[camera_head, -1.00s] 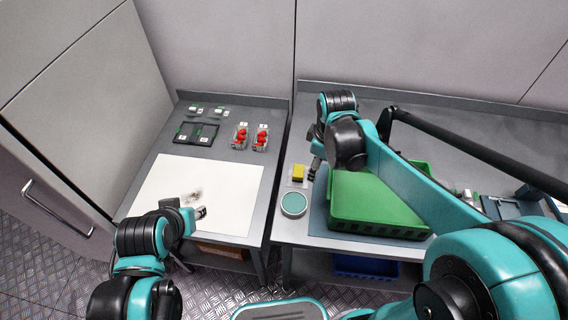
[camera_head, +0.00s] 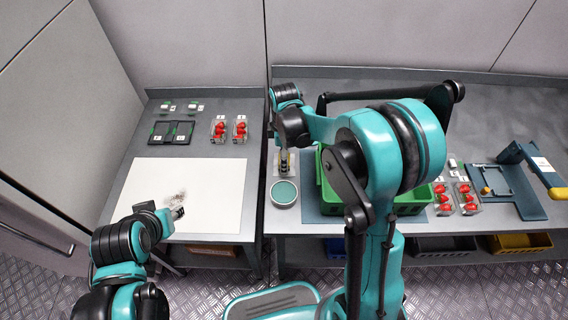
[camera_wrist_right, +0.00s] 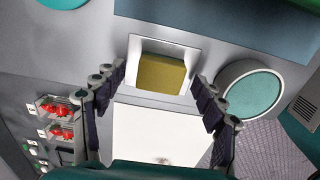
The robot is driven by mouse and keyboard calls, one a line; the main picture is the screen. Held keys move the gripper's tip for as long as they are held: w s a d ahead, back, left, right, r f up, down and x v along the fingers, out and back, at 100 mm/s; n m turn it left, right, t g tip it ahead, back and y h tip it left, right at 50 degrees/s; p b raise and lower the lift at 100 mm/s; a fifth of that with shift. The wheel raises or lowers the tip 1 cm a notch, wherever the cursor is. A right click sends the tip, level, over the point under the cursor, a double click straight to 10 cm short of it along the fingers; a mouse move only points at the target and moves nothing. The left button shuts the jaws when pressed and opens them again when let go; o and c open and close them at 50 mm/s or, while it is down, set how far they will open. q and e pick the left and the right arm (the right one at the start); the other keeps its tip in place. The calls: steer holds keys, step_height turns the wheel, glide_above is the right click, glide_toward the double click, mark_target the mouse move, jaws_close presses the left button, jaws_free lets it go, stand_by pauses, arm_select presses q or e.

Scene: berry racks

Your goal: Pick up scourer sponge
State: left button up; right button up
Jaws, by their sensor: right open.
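The scourer sponge is a yellow block (camera_wrist_right: 162,73) lying in a small white tray (camera_wrist_right: 184,97) in the right wrist view. In the head view my right gripper largely covers it. My right gripper (camera_head: 284,166) is open above the tray, and in the right wrist view its fingers (camera_wrist_right: 158,78) stand apart on either side of the sponge. Whether they touch it I cannot tell.
A round teal-topped container (camera_head: 284,193) stands just in front of the tray. A green crate (camera_head: 328,196) is to its right, partly behind my right arm. Berry punnets (camera_head: 239,130) and a black holder (camera_head: 172,132) sit on the left table. A blue fixture (camera_head: 518,190) stands far right.

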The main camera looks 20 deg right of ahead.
steer(key=shift+f, duration=0.1)
steer(key=c, duration=0.9)
steer(key=shift+c, duration=0.2)
step_height(320, 180, up, 10)
steer(key=p, duration=0.3)
steer(key=shift+c, duration=0.9)
